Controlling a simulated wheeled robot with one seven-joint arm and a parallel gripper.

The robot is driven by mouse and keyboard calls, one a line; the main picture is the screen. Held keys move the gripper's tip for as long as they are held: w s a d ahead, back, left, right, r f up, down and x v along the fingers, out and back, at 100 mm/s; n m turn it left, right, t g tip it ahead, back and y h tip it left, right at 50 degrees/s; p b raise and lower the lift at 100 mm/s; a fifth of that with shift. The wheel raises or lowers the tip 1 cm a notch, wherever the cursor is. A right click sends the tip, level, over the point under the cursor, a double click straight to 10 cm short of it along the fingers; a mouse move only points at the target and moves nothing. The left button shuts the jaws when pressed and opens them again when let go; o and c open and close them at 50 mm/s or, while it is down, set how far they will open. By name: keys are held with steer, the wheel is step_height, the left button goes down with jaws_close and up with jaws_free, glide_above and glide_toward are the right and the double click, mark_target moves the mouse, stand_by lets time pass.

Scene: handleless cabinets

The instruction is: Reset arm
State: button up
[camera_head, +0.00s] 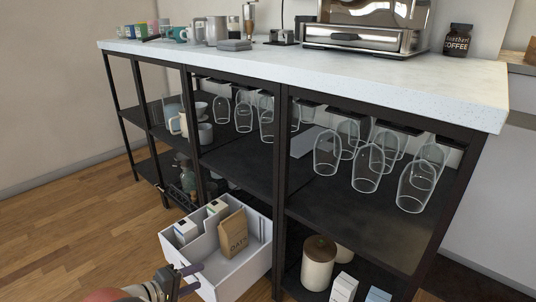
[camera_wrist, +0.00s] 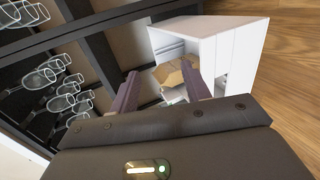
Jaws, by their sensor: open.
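My gripper (camera_head: 187,278) is at the lower left of the head view, in front of the white drawer. In the wrist view my gripper (camera_wrist: 162,92) has its two fingers apart, with nothing between the tips. The white drawer (camera_head: 243,272) is pulled out from the lower part of the black shelf unit. It also shows ahead of the fingers in the wrist view (camera_wrist: 240,50). Inside it stand a brown paper bag (camera_head: 233,234) and small white cartons (camera_head: 186,232). I cannot tell whether the gripper touches the drawer front.
The black-framed unit has a pale countertop (camera_head: 330,72) with a toaster oven (camera_head: 368,27), mugs and a coffee jar (camera_head: 457,40). Several wine glasses (camera_head: 367,168) hang beneath it. A lidded canister (camera_head: 318,264) stands low at right. The wooden floor (camera_head: 70,215) at left is clear.

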steer(key=s+d+r+m+g+y+p, duration=0.1)
steer(key=d+r+m+g+y+p, duration=0.2)
steer(key=d+r, duration=0.75)
steer(key=s+d+r+m+g+y, duration=0.15)
steer(key=d+r+g, duration=0.45)
steer(key=d, duration=0.7)
steer(key=s+d+r+m+t+y+p, duration=0.2)
steer(key=s+d+r, duration=0.4)
steer(key=s, duration=0.2)
steer(key=s+d+r+m+t+y+p, duration=0.2)
steer(key=s+d+r, duration=0.4)
steer(key=s, duration=0.3)
steer(key=shift+r+m+t+y, duration=0.3)
steer(key=shift+r+m+y, duration=0.15)
steer(key=shift+r+y, duration=0.15)
